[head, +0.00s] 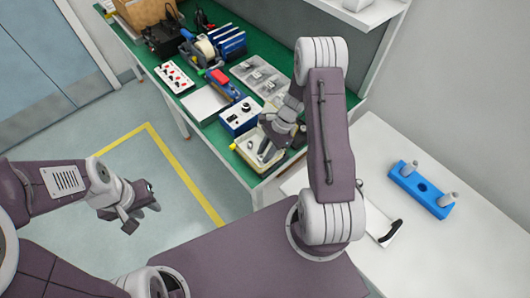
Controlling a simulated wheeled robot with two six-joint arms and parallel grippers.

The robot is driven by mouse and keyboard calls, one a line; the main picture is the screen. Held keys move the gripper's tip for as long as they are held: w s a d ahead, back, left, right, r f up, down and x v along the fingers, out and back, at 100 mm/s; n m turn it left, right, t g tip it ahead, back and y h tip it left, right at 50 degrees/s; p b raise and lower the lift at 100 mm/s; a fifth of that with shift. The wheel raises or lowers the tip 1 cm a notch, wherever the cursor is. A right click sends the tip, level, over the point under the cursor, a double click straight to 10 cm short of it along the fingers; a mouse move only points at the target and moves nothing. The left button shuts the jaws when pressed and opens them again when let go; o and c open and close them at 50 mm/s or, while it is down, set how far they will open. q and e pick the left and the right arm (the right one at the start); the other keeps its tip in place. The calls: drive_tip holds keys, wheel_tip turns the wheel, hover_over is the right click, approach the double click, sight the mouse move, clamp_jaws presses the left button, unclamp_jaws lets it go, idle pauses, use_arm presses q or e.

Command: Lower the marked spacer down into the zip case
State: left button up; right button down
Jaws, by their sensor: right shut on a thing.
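A cream, open-topped case (244,157) with a yellow tab at its left corner, which looks like the zip case, sits at the near edge of the green bench. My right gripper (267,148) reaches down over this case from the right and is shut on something. The held thing is mostly hidden by the fingers and wrist, so I cannot make out the spacer's marking or whether it touches the case. My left gripper (141,215) hangs over the floor at the left, fingers apart and empty, away from the bench.
A blue-and-white control box (238,117) stands just behind the case. Grey divided trays (262,76), tape and tools crowd the bench (221,142) further back. A blue block with grey pegs (421,189) lies on the white table (470,250) at right.

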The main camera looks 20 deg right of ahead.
idle(0.4)
drive_tip(key=c, duration=1.1)
unclamp_jaws()
drive_tip(key=v, duration=0.9)
drive_tip(key=shift+p, duration=0.8)
